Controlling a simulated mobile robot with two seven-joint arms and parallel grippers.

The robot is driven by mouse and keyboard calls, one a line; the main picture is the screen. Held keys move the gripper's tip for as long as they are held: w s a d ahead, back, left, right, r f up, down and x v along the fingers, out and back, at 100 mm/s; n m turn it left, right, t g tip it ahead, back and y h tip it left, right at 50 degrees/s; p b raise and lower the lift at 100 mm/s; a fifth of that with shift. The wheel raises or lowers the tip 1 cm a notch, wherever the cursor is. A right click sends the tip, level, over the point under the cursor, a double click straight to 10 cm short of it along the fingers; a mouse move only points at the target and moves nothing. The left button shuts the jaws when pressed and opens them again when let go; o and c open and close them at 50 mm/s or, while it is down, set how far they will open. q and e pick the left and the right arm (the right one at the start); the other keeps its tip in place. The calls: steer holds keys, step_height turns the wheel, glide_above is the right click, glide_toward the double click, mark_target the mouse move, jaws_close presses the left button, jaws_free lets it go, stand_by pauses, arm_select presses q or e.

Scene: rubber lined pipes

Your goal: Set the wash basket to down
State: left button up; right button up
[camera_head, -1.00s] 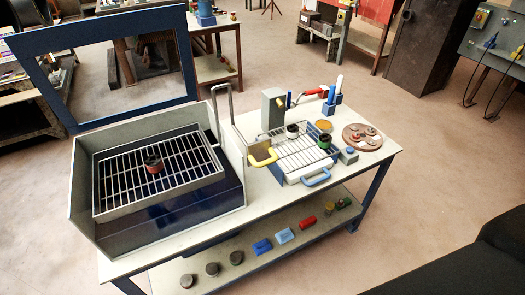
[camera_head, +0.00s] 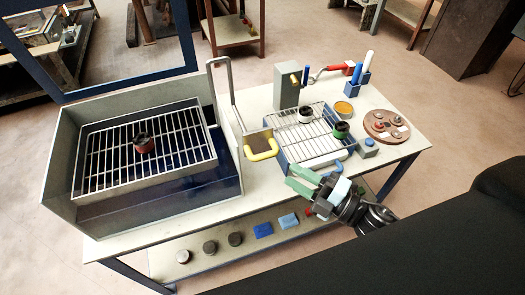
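The wash basket (camera_head: 188,156) is a wire rack inside the open grey wash tank (camera_head: 57,170) at the left. It sits level, above dark blue liquid (camera_head: 221,184). A black-and-red round part (camera_head: 144,143) stands on its wires. A bent grey metal bar (camera_head: 213,92) rises at the tank's right side, with a yellow grip (camera_head: 262,156) at its lower end. My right gripper (camera_head: 296,177) is over the bench's front edge, by the smaller tray, right of the yellow grip and apart from it. Its two green fingers are apart with nothing seen between them. My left gripper is not in view.
A second wire-topped tray (camera_head: 298,132) holds a white-and-black part (camera_head: 305,115) and a green-and-black part (camera_head: 341,130). A grey box (camera_head: 288,87), blue holders (camera_head: 357,84) and a round wooden board (camera_head: 381,117) stand behind and right. Blocks lie on the lower shelf (camera_head: 210,266).

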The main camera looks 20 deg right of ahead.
mark_target(263, 154)
steer(key=w+a+r+n, duration=0.1)
steer(key=w+a+r+n+g+y+p, duration=0.1)
steer(key=w+a+n, duration=0.1)
steer(key=w+a+r+n+g+y, duration=0.1)
steer(key=w+a+n, duration=0.1)
steer(key=shift+w+a+r, duration=0.15)
steer(key=shift+a+r, duration=0.1)
steer(key=shift+r, duration=0.15)
steer(key=shift+w+a+p, duration=0.3)
steer(key=shift+w+a, duration=0.15)
steer(key=shift+a, duration=0.05)
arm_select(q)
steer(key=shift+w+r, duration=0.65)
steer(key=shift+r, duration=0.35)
arm_select(e)
steer(key=shift+f, duration=0.1)
steer(key=shift+c, duration=0.4)
jaws_close()
